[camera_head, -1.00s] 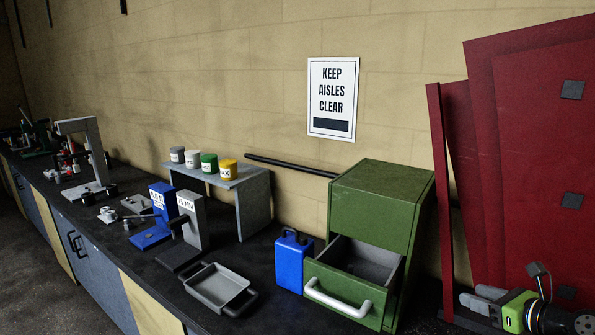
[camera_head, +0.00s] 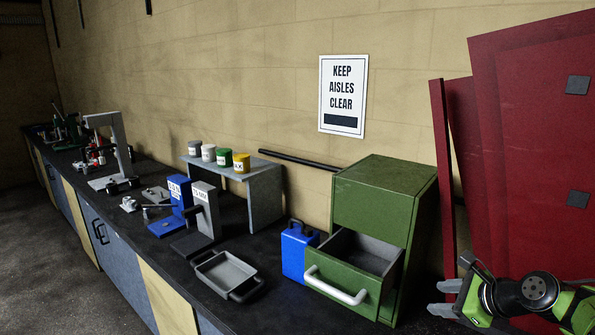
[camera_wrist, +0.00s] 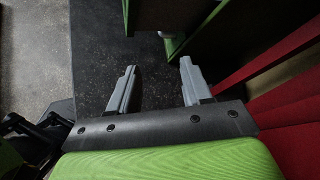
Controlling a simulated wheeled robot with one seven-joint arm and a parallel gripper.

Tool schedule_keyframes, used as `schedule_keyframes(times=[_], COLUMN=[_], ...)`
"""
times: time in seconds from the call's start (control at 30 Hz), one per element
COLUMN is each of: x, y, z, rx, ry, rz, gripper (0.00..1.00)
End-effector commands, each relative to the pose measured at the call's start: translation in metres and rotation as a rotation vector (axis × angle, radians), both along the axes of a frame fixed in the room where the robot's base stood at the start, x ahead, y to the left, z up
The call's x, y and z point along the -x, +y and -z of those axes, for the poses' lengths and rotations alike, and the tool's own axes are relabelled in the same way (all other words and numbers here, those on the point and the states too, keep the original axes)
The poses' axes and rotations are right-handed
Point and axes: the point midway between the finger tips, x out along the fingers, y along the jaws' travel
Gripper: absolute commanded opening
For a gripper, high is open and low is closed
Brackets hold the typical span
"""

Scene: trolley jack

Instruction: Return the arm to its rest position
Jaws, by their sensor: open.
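My gripper (camera_head: 445,298) is at the lower right of the head view, right of the green drawer cabinet (camera_head: 388,195) and in front of the red panels. Its two grey fingers are apart with nothing between them. In the wrist view my gripper (camera_wrist: 158,82) is open over the dark bench top (camera_wrist: 160,60). The cabinet's drawer (camera_head: 340,292) is pulled out, and its inside looks empty.
Red panels (camera_head: 530,150) lean at the right, close to my arm. A blue canister (camera_head: 298,250) and a grey tray (camera_head: 212,270) stand left of the cabinet. Several small cans sit on a grey stand (camera_head: 262,195). Open floor (camera_head: 60,270) lies at the left.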

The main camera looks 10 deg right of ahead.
Motion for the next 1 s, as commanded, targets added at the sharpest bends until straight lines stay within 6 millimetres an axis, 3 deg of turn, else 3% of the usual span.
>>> schedule_keyframes(times=[0.03,0.13,0.27,0.3,0.4,0.5,0.6,0.7,1.0], x=[-0.005,-0.006,0.015,0.029,0.076,0.13,0.174,0.2,0.208], y=[0.024,0.072,0.15,0.175,0.225,0.256,0.267,0.268,0.267], z=[0.0,-0.001,-0.005,-0.006,-0.007,-0.001,0.01,0.02,0.022], rx=[0.083,0.282,0.623,0.743,1.025,1.27,1.442,1.536,1.571], ry=[0.022,0.067,0.109,0.114,0.1,0.05,-0.019,-0.071,-0.09], rz=[-0.083,-0.275,-0.627,-0.757,-1.076,-1.377,-1.612,-1.756,-1.813], gripper=[0.49,0.49,0.49,0.49,0.49,0.49,0.49,0.49,0.49])
